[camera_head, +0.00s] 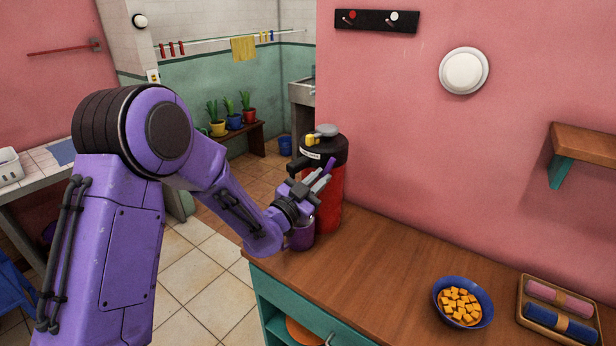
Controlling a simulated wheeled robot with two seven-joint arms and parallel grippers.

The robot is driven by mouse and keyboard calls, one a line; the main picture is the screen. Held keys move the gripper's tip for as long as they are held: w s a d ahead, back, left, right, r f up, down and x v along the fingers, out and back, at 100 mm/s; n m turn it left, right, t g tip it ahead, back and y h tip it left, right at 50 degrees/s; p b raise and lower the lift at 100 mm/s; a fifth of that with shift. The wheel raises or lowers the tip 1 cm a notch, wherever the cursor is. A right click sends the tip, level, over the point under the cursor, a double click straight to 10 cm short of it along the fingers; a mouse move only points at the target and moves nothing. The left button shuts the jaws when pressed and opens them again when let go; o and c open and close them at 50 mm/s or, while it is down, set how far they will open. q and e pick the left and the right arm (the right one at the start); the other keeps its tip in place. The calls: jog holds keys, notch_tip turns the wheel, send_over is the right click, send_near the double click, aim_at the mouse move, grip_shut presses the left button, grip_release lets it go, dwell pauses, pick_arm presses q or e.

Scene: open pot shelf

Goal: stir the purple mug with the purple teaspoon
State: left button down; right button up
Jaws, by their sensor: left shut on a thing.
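The purple mug (301,238) stands on the left end of the wooden counter, just in front of a red container. My left forearm and gripper partly cover it. My left gripper (322,178) is above the mug, shut on the purple teaspoon (329,164), whose handle end sticks up past the fingers. The lower part of the teaspoon is hidden by the gripper, so I cannot tell whether it is inside the mug. My right gripper is out of view.
The red container (330,205) with a black top stands close behind the mug and gripper. A blue bowl of orange cubes (483,295) and a tray with rolled cloths (519,310) are at the right. The middle of the counter (385,265) is clear.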

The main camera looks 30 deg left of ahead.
pick_arm(q)
notch_tip(320, 180, down, 11)
jog(key=s+a+b, duration=0.1)
jog(key=a+b, duration=0.1)
jog(key=b, duration=0.7)
jog(key=shift+a+r+b, duration=0.2)
jog(key=shift+a+b, duration=0.05)
jog(key=shift+b, duration=0.1)
jog(key=shift+s, duration=0.15)
